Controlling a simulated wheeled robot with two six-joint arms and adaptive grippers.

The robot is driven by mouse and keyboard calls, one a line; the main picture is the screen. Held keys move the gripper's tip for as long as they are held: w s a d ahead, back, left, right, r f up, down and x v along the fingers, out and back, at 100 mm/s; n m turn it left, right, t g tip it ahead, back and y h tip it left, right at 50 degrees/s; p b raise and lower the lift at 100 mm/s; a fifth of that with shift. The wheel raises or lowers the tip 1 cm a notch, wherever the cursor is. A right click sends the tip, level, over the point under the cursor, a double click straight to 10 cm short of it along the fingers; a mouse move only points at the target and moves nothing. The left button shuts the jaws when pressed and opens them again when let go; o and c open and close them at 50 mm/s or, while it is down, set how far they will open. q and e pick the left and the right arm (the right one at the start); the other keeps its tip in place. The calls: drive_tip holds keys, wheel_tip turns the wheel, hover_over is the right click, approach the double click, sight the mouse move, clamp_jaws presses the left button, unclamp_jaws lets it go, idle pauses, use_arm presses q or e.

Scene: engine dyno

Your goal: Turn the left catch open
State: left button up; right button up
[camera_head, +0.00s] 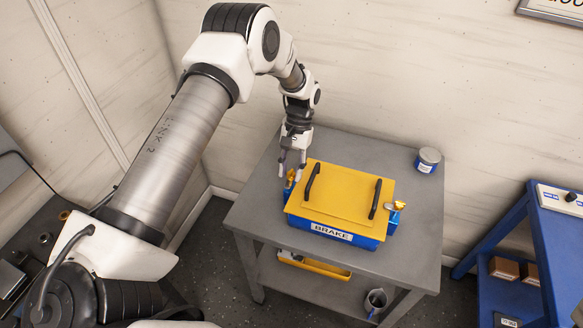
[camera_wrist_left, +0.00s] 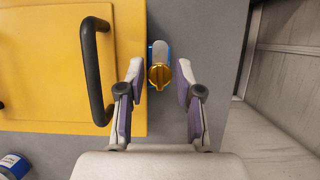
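The box labelled BRAKE (camera_head: 330,232) is blue with a yellow lid (camera_head: 341,196) and two black handles, and it sits on the grey table. The left catch (camera_head: 291,176) is a small yellow knob on a blue mount at the box's left side. It also shows in the left wrist view (camera_wrist_left: 159,74). My left gripper (camera_head: 292,172) is over this catch. In the left wrist view its fingers (camera_wrist_left: 158,95) are open, one on each side of the knob, with gaps between. The right catch (camera_head: 397,206) is on the box's right side. My right gripper is not in view.
A blue and white can (camera_head: 428,160) stands at the back right of the grey table (camera_head: 260,215). A lower shelf holds a yellow tray (camera_head: 314,265) and a dark cup (camera_head: 376,300). A blue bench (camera_head: 540,235) stands at right. The wall is close behind the table.

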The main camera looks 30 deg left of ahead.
use_arm(q)
drive_tip(key=shift+w+r, duration=0.15)
drive_tip(key=v, duration=1.1)
drive_tip(key=shift+r, duration=0.3)
drive_tip(key=shift+w+a, duration=0.1)
drive_tip(key=shift+w, duration=0.05)
